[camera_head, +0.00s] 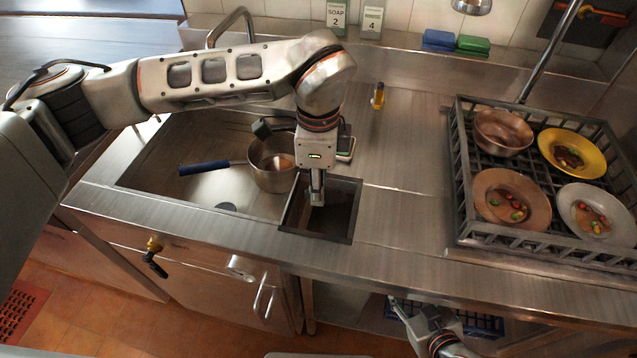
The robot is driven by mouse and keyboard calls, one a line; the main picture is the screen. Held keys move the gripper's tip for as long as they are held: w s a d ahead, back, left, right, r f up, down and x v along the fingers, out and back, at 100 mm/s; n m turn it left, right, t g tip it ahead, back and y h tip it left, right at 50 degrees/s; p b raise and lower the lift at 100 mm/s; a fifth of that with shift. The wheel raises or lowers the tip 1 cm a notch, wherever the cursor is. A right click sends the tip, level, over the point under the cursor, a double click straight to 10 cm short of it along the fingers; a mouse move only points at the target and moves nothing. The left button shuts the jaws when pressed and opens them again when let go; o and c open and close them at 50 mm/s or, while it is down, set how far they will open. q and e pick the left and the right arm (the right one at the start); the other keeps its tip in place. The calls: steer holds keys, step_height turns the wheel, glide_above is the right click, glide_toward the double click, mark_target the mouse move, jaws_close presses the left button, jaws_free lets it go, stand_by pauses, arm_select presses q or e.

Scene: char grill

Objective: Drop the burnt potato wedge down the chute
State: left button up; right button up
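The chute (352,222) is a dark square-framed opening in the steel counter, right of the sink. My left gripper (317,198) points straight down over the chute, its fingertips at or just above the opening. Its fingers look close together, seen edge-on, so I cannot tell whether they are shut or hold anything. I cannot make out a burnt potato wedge anywhere; the inside of the chute is dark. My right gripper (397,308) is low at the bottom, below the counter front, in front of a blue crate; its finger opening is unclear.
The sink (150,165) holds a blue-handled pan (270,178) left of the chute. A grey rack (462,190) at right carries a bowl (503,130) and several plates with food scraps. A yellow-and-black item (378,95) stands behind the chute. The counter between chute and rack is clear.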

arm_select(q)
steer(key=o, duration=0.5)
step_height(320, 180, up, 12)
steer(key=shift+s, duration=0.1)
stand_by(1.1)
